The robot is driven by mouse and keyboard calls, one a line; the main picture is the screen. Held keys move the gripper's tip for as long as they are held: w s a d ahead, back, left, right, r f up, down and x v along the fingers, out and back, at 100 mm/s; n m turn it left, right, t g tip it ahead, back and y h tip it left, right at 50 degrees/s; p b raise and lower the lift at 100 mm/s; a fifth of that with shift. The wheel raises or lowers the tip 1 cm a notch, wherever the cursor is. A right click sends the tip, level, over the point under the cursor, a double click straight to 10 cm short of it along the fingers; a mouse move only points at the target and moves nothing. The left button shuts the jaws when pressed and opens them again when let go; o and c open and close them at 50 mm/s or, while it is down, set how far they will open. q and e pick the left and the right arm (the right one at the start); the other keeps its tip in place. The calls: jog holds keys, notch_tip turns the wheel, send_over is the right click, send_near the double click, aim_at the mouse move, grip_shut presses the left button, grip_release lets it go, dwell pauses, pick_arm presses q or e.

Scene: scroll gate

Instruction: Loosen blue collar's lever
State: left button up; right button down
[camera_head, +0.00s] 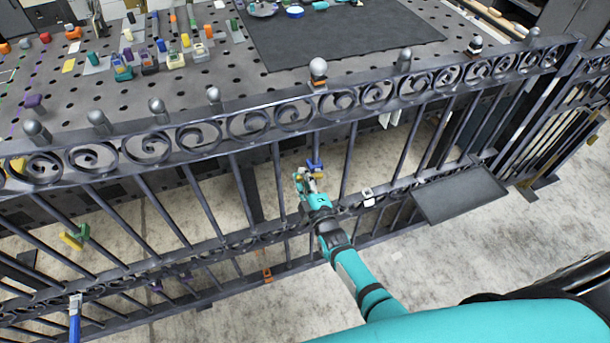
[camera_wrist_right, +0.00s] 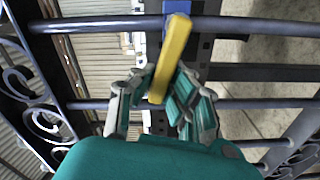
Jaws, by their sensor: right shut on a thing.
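The blue collar (camera_head: 315,164) sits on a bar of the dark scroll gate (camera_head: 280,118), near the middle of the head view. A small part of the blue collar (camera_wrist_right: 167,20) shows in the right wrist view, behind its yellow lever (camera_wrist_right: 176,45). The lever is a long yellow bar, slightly tilted in that view. My right gripper (camera_head: 309,178) is at the collar, and in the wrist view its fingers (camera_wrist_right: 160,88) are shut on the lever's near end. The fingers partly hide that end. My left gripper is not in view.
A flat dark shelf (camera_head: 458,192) is on the gate's right part. A yellow-and-green piece (camera_head: 74,238), an orange piece (camera_head: 267,274) and a white piece (camera_head: 368,197) are around the gate bars. Behind stands a perforated table (camera_head: 170,95) with several coloured parts.

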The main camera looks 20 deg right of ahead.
jog(key=shift+a+f+n, duration=0.1)
jog(key=shift+f+n, duration=0.1)
jog(key=shift+n, duration=0.4)
jog(key=shift+f, duration=0.1)
jog(key=c, duration=1.3)
grip_release()
